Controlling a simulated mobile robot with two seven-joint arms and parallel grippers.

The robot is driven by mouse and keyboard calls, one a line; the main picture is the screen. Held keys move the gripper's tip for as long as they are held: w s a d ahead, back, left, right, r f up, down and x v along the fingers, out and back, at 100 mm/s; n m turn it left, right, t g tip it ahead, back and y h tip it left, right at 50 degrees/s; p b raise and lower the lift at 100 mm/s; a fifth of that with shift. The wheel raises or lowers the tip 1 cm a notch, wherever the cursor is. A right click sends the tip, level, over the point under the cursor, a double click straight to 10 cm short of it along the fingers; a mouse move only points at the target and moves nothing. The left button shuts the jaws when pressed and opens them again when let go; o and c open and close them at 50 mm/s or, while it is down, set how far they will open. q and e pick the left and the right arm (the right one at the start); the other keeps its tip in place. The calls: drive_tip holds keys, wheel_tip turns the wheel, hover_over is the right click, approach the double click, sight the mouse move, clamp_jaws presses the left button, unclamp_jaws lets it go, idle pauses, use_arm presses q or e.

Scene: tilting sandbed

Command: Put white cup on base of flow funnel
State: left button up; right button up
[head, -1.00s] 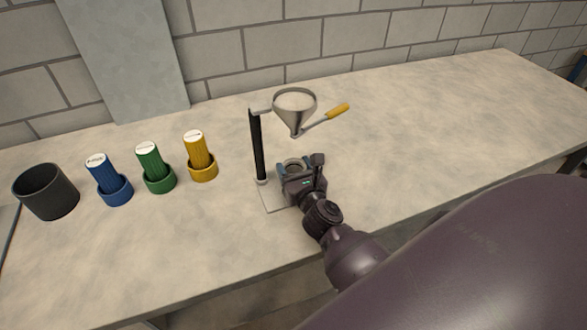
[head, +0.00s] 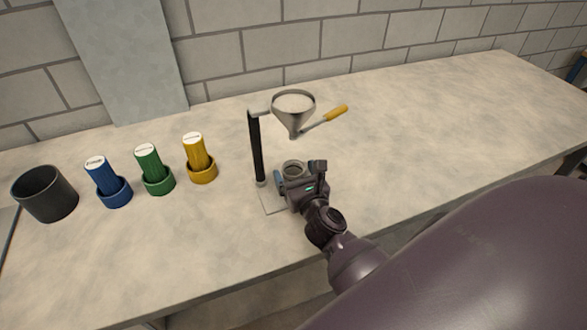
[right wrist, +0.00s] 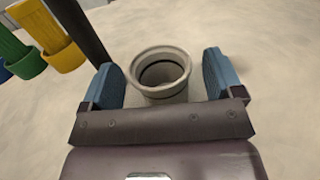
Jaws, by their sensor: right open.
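The white cup (right wrist: 161,74) stands upright between the blue fingers of my right gripper (right wrist: 163,82) in the right wrist view. The fingers are open, with a gap on each side of the cup. In the head view the cup (head: 293,168) shows only its rim behind my right gripper (head: 299,172). The flow funnel (head: 293,112) hangs from a black post (head: 256,147) above the cup. Its flat base (head: 272,202) is partly hidden by the gripper, and the cup appears to stand on it. My left gripper is not in view.
Blue (head: 107,182), green (head: 154,169) and yellow (head: 199,158) cylinders stand in matching holders at the left. A dark open container (head: 45,193) is at the far left. The funnel's yellow handle (head: 336,113) sticks out to the right. The table (head: 440,130) is clear there.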

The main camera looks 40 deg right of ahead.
drive_tip(key=b+v, duration=0.1)
drive_tip(key=v, duration=0.7)
drive_tip(key=shift+s+f, duration=0.1)
drive_tip(key=shift+s, duration=0.15)
drive_tip(key=shift+v, duration=0.95)
drive_tip(key=shift+s, duration=0.1)
